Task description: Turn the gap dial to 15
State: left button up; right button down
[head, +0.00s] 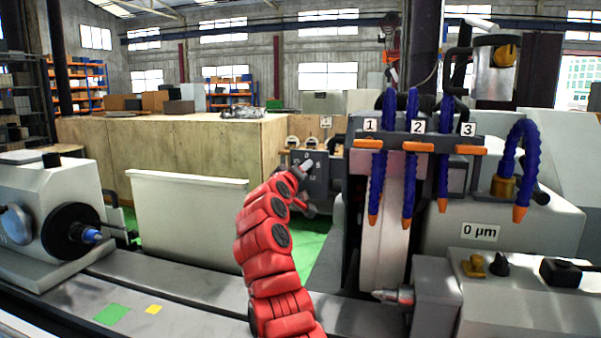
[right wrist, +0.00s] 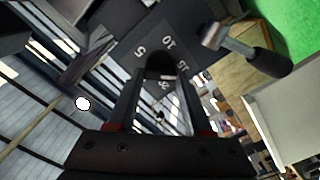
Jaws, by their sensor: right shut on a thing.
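The gap dial is on a dark panel (head: 318,172) at the middle of the head view, behind my red right arm. In the right wrist view its dark plate (right wrist: 148,40) carries the white numbers 5, 10, 15 and what looks like 20. A dark rounded knob (right wrist: 160,64) sits between the fingertips of my right gripper (right wrist: 161,78), which is shut on it. Where the knob points is hidden by the fingers. My left gripper is not in view.
A lever with a dark handle (right wrist: 262,55) stands close to the dial. Blue coolant hoses (head: 377,170) and orange-handled valves labelled 1, 2 and 3 are to the right. A label (head: 481,231) reads 0 µm. A pale guard panel (head: 188,220) stands left of my arm.

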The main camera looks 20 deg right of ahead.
jog(key=shift+f, duration=0.15)
jog(key=shift+c, duration=1.5)
grip_release()
jog(key=b+v, duration=0.3)
jog(key=v, duration=1.4)
jog(key=shift+s+a, duration=0.15)
